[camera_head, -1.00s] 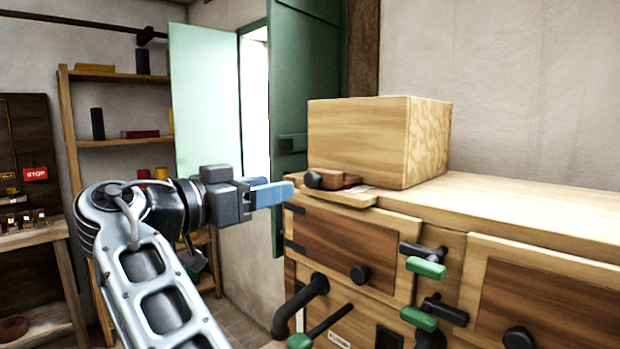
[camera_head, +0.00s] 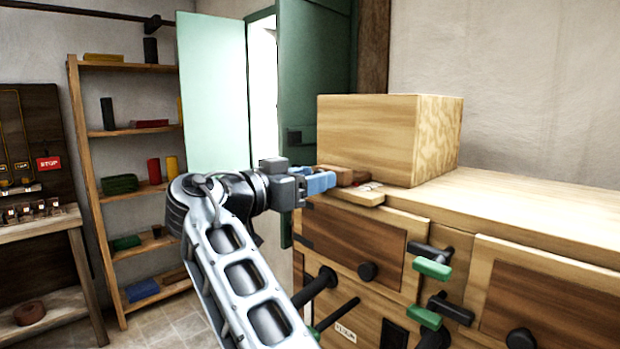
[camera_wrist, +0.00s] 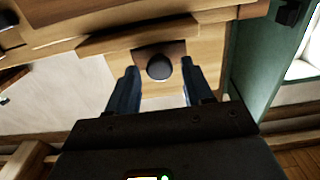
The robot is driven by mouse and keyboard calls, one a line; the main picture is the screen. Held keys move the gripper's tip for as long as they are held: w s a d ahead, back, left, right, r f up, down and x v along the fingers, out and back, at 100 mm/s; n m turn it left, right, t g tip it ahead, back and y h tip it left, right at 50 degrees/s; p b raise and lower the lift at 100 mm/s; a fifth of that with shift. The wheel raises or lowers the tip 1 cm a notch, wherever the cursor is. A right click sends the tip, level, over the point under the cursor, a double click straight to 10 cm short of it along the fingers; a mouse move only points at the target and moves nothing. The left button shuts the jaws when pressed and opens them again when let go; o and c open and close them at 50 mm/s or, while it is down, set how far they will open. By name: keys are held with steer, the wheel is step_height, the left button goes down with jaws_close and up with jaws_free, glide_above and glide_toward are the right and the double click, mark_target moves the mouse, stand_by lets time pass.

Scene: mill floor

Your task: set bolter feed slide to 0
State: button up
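A small wooden slide (camera_head: 346,174) lies on a thin board (camera_head: 364,197) at the left end of the cabinet top, in front of a large wooden box. I take it for the bolter feed slide. Its dark round knob (camera_wrist: 159,67) shows in the wrist view, between and just beyond my two blue fingertips. In the head view, my gripper (camera_head: 322,183) covers the knob. My gripper is open, with a finger on each side of the knob's line and no clear contact. Scale marks on the board are too small to read.
The large wooden box (camera_head: 388,135) stands behind the slide. Black levers with green grips (camera_head: 432,268) stick out from the cabinet front, and a thick black handle (camera_head: 318,287) is below my gripper. A green shutter (camera_head: 315,85) stands open behind. The cabinet top is clear to the right.

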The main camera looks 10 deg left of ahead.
mark_target(335, 167)
jaws_close()
stand_by(0.3)
steer(key=b+x, duration=0.4)
steer(key=x, duration=0.1)
steer(key=shift+d+f+b, duration=0.1)
steer(key=shift+f+b, duration=0.1)
steer(key=shift+b, duration=0.2)
steer(key=shift+w+d, duration=0.15)
steer(key=shift+w, duration=0.15)
steer(key=shift+w+d+r, duration=0.15)
steer(key=shift+r, duration=0.1)
steer(key=shift+o, duration=0.7)
jaws_free()
steer(key=shift+w, duration=0.1)
steer(key=b+v, duration=0.2)
steer(key=v, duration=0.5)
steer(key=shift+s, duration=0.3)
